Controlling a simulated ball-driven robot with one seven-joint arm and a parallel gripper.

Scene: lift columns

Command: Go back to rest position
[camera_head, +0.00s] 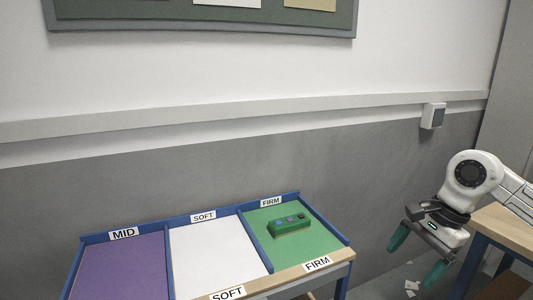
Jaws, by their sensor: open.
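My gripper (418,264) is at the right of the head view, with its teal fingers spread apart and nothing between them. It hangs from my white arm, to the right of the sorting table and clear of it. A green block (289,225) with small coloured spots on top lies in the green section (310,244) labelled FIRM. The block and my gripper are well apart.
The blue-edged table also has a white section (208,262) labelled SOFT and a purple section (118,272) labelled MID, both bare where visible. A wooden-topped table (506,242) stands at the right edge. Small pale scraps (411,287) lie below my gripper.

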